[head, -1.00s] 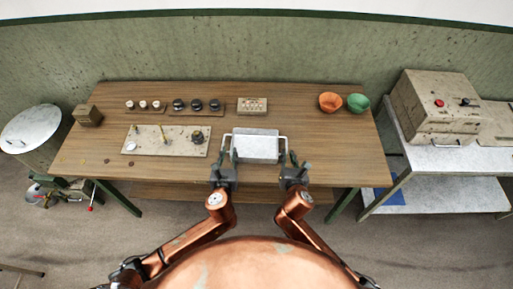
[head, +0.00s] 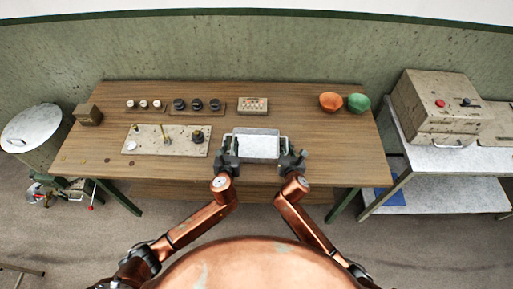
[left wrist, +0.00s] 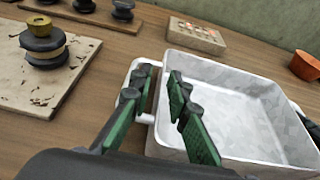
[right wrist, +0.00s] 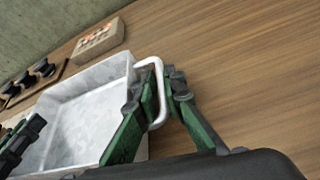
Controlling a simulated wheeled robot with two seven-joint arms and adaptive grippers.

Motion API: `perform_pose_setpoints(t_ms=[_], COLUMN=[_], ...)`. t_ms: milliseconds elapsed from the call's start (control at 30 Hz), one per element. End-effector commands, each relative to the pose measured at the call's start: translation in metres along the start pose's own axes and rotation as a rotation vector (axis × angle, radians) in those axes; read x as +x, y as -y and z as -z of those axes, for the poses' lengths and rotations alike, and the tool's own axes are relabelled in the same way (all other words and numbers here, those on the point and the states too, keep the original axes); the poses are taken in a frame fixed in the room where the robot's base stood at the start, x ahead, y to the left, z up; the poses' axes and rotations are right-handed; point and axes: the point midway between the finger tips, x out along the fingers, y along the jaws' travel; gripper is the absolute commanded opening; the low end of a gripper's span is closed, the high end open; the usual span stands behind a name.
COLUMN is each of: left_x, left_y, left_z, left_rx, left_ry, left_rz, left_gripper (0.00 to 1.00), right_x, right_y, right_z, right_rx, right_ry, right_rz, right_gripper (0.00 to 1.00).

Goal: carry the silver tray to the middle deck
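The silver tray (head: 256,146), a shallow rectangular pan with a wire handle at each end, sits on the wooden table near its front edge. It looks empty. My left gripper (left wrist: 155,92) is open at the tray's left handle, with one finger on each side of it. My right gripper (right wrist: 160,95) is open, and the right handle (right wrist: 158,75) runs between its fingers. Neither gripper is visibly closed on a handle. At the right, a pale metal stand has an upper top (head: 446,157) and a lower shelf (head: 440,194); I cannot tell which surface is the middle deck.
A beige panel with knobs (head: 168,140) lies left of the tray. Behind are dark knobs, a small block with buttons (head: 253,104), and orange (head: 330,101) and green (head: 358,102) bowls. A beige machine (head: 435,105) occupies the stand's top. Table right of the tray is clear.

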Motion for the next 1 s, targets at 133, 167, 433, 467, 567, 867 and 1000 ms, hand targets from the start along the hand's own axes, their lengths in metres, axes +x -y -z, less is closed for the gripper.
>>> perform_pose_setpoints(t_ms=[133,167,433,467,567,867,1000], left_x=[-0.0001,-0.0001,-0.0002,-0.0002,-0.0002,-0.0005,-0.0022], left_y=[0.0004,0.0004,0.0,0.0,-0.0002,-0.0004,-0.0005], left_z=[-0.0002,-0.0002,-0.0002,-0.0002,-0.0002,-0.0021,-0.0082], left_rx=[0.0,0.0,0.0,0.0,0.0,0.0,0.0], left_ry=[0.0,0.0,0.0,0.0,0.0,0.003,0.005], left_rz=[0.0,0.001,0.0,0.0,0.0,-0.001,-0.001], left_gripper=[0.04,0.02,0.0,0.0,0.0,0.0,0.0], right_x=[-0.0001,-0.0001,0.0,0.0,0.0,-0.0004,-0.0027], right_y=[0.0003,0.0003,0.0004,0.0004,0.0004,-0.0001,-0.0012], right_z=[0.0002,0.0003,0.001,0.0011,0.0014,0.0002,-0.0053], right_rx=[0.0,0.0,-0.001,-0.001,-0.001,-0.001,-0.001], right_ry=[0.0,0.0,-0.002,-0.002,-0.002,-0.001,0.0], right_rz=[0.0,0.0,0.001,0.001,0.001,0.0,0.0], right_gripper=[0.0,0.0,0.0,0.0,0.0,0.0,0.0])
